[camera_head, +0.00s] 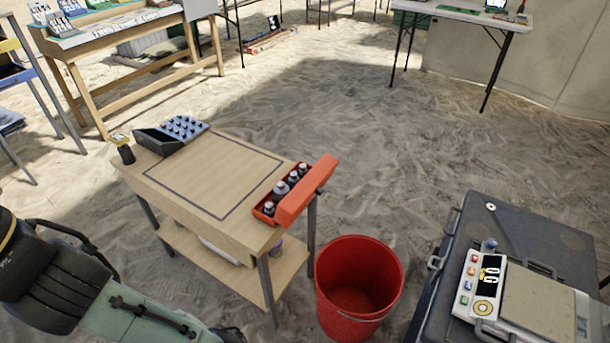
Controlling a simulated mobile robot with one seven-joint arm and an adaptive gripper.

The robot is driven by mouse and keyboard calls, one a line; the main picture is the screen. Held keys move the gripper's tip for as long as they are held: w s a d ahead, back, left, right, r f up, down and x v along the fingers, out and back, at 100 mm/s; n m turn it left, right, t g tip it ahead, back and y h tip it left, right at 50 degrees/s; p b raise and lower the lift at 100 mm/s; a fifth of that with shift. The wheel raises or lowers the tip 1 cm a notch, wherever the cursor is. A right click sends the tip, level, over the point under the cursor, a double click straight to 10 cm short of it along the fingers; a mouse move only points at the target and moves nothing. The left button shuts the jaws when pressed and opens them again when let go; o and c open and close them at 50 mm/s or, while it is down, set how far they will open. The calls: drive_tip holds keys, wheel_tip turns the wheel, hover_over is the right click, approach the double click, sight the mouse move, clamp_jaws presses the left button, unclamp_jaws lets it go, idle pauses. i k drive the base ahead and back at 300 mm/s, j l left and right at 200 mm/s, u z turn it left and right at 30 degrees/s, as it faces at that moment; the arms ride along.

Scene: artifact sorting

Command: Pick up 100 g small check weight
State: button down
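I cannot tell for certain which thing is the 100 g small check weight, as no label can be read. A small grey-blue knobbed piece (489,244) stands on the dark case (450,260), at the back edge of the weighing scale (535,300). Several dark pieces with pale tops (281,190) sit in the red tray (308,191) at the right edge of the small wooden table (170,178). My arm shows at the lower left, in front of that table. My gripper is not seen.
A red bucket (359,292) stands on the sand between table and case. A dark slanted rack with several round pieces (182,127) and a small dark container (123,151) are at the table's far left. The outlined tabletop middle is clear. Long tables stand behind.

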sight(303, 170)
drive_tip(key=i+l+u, duration=0.15)
drive_tip(key=i+u, duration=0.2)
drive_tip(key=i+l+u, duration=0.4)
drive_tip(key=i+j, duration=0.1)
